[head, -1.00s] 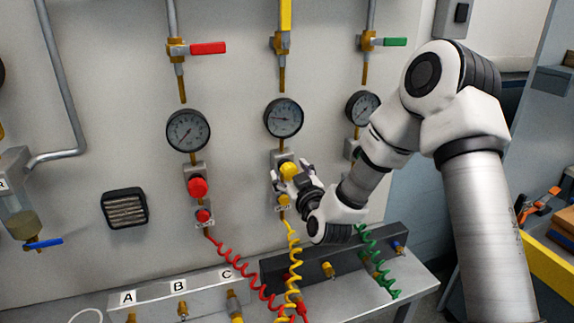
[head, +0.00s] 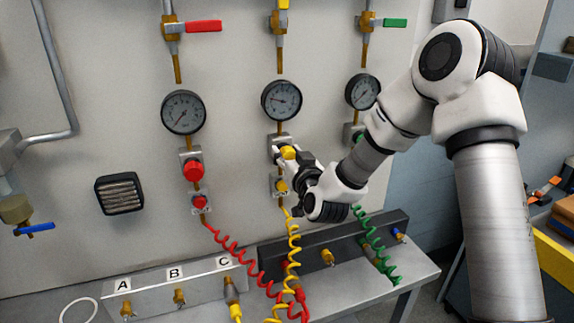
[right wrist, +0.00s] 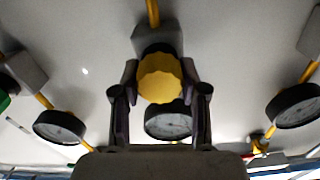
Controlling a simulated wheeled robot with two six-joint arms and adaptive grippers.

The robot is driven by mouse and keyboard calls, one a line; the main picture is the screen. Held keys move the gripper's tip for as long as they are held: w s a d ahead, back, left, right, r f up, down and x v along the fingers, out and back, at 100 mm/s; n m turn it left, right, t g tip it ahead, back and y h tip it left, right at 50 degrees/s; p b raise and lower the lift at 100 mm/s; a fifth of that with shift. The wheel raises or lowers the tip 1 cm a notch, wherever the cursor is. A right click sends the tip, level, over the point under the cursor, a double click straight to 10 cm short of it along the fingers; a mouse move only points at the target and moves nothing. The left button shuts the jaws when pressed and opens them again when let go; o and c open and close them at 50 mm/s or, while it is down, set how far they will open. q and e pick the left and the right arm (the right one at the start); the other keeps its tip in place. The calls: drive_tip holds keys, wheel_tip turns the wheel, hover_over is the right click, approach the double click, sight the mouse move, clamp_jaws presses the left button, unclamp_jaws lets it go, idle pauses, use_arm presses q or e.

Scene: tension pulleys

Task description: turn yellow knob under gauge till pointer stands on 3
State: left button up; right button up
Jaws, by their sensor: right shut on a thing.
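The yellow knob (head: 288,152) sits on a grey valve block below the middle gauge (head: 281,100). The gauge has a pale face and black rim; its thin pointer lies roughly sideways, and the figures are too small to read. My right gripper (head: 286,154) comes in from the right, shut on the yellow knob. In the right wrist view the fluted knob (right wrist: 160,80) stands between the two dark fingers of my right gripper (right wrist: 159,72). The gauge (right wrist: 168,124) shows behind them, partly covered. My left gripper is not in view.
A gauge (head: 183,112) with a red knob (head: 193,170) stands to the left, another gauge (head: 362,91) to the right, close to my right arm. Coiled red (head: 240,250), yellow (head: 292,240) and green (head: 372,243) hoses hang below. A bench (head: 418,268) runs beneath.

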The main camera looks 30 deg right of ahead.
sight(289, 157)
drive_tip(key=shift+m, duration=0.6)
drive_tip(key=o, duration=1.2)
drive_tip(key=shift+w, duration=0.1)
drive_tip(key=shift+c, duration=0.2)
drive_tip(key=v, duration=0.7)
drive_tip(key=shift+s, duration=0.3)
